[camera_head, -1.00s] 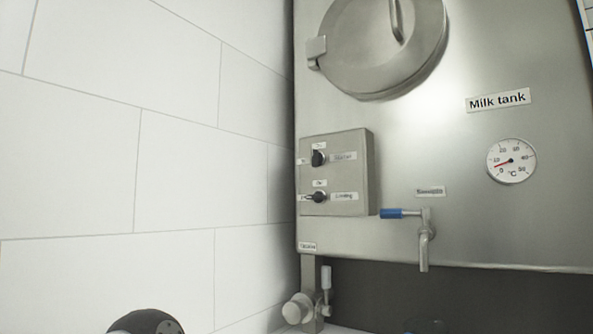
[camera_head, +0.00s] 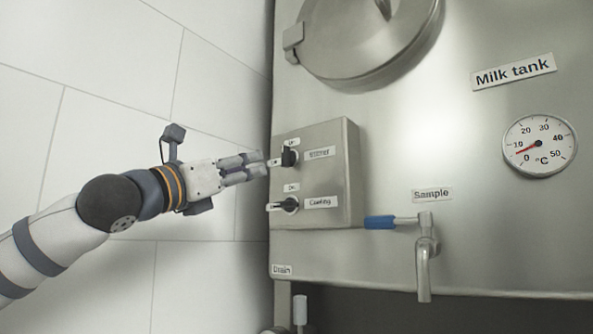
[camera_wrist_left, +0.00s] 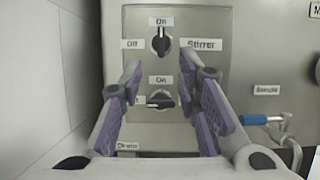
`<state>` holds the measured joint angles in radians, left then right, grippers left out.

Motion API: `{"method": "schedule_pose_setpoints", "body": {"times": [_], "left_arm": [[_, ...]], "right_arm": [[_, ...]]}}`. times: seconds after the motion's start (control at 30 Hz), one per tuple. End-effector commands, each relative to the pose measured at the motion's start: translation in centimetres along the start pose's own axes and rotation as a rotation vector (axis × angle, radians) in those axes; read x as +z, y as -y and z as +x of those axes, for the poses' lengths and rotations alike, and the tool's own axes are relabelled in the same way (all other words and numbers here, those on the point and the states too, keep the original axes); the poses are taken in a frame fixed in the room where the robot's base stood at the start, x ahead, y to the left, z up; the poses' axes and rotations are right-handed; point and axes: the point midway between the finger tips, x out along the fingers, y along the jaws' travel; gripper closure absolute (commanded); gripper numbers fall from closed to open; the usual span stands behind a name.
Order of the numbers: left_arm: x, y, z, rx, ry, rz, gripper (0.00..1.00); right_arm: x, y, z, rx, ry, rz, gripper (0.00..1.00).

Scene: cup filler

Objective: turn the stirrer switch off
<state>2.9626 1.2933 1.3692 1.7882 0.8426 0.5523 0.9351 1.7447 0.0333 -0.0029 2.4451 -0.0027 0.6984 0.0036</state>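The stirrer switch (camera_head: 289,156) is the upper black knob on the grey control box (camera_head: 337,175). In the left wrist view the stirrer switch (camera_wrist_left: 160,42) stands upright, pointing at the "On" label, with "Off" to its left. My left gripper (camera_head: 257,166) is just left of the box, close to the stirrer switch. In the left wrist view its two purple-padded fingers (camera_wrist_left: 160,72) are spread apart with nothing between them, their tips below the stirrer switch. I see no contact with the knob. My right gripper is out of view.
The cooling switch (camera_head: 287,205) sits just below and lies horizontal. A blue-handled sample tap (camera_head: 425,250) sticks out from the milk tank (camera_head: 460,140) on the right. A tiled wall (camera_head: 110,90) is on the left.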

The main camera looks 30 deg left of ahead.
Motion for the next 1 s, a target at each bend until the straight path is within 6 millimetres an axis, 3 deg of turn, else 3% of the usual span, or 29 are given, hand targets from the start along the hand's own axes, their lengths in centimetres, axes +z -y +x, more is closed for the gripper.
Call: {"method": "schedule_pose_setpoints", "body": {"times": [0.3, 0.5, 0.83, 0.97, 1.0], "left_arm": [[-0.2, 0.3, 7.8, -0.001, -0.005, 0.008, 0.7], [0.0, 0.2, 10.9, -0.002, -0.003, 0.007, 0.7], [-0.2, 0.2, 11.5, -0.002, -0.004, 0.006, 0.7], [-0.3, 0.2, 11.5, -0.002, -0.004, 0.007, 0.97], [-0.3, 0.2, 11.5, -0.002, -0.004, 0.006, 1.0]], "right_arm": [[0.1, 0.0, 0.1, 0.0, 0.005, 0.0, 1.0], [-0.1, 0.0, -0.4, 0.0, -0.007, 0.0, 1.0], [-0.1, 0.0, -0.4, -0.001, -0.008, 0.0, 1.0], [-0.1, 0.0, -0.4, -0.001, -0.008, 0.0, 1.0], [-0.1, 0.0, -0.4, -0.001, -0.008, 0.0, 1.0]]}}
